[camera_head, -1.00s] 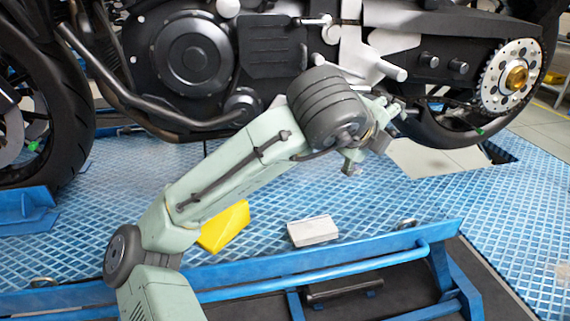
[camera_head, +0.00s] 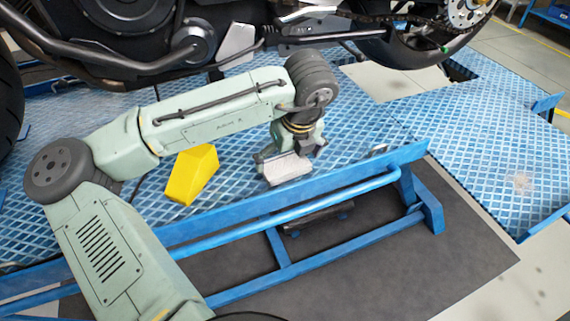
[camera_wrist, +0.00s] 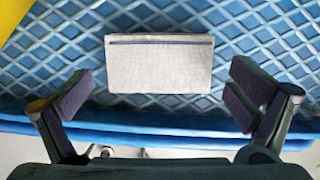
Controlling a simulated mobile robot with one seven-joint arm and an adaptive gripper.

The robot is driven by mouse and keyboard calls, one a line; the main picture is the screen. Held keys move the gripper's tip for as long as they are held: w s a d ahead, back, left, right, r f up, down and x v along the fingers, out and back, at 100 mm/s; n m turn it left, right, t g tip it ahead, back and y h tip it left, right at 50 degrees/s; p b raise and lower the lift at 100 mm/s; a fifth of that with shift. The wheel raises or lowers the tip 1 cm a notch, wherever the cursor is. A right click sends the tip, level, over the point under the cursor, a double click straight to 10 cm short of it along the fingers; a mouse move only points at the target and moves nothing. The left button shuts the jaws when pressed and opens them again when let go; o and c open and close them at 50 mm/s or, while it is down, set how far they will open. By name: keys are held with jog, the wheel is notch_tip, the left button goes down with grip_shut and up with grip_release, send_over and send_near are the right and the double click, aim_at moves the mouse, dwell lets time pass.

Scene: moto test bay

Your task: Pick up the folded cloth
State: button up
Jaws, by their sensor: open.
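The folded cloth (camera_head: 286,170) is a pale grey-white flat rectangle lying on the blue patterned platform, close to its front edge. In the wrist view the cloth (camera_wrist: 158,68) lies ahead of the fingers, with a dark line along its far edge. My gripper (camera_head: 290,150) points down right by the cloth and covers part of its far side in the head view. In the wrist view my gripper (camera_wrist: 158,98) is open, its fingers wide apart on either side of the cloth's width, with nothing between them. I cannot tell the exact height above the cloth.
A yellow wedge block (camera_head: 192,175) sits on the blue platform (camera_head: 480,150) left of the cloth. A blue rail (camera_head: 330,197) runs along the front edge. A motorcycle (camera_head: 130,50) stands behind, above my arm.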

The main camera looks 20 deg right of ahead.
aim_at(285, 166)
jog(key=shift+x, duration=1.35)
jog(key=shift+c, duration=0.5)
jog(key=c, duration=0.7)
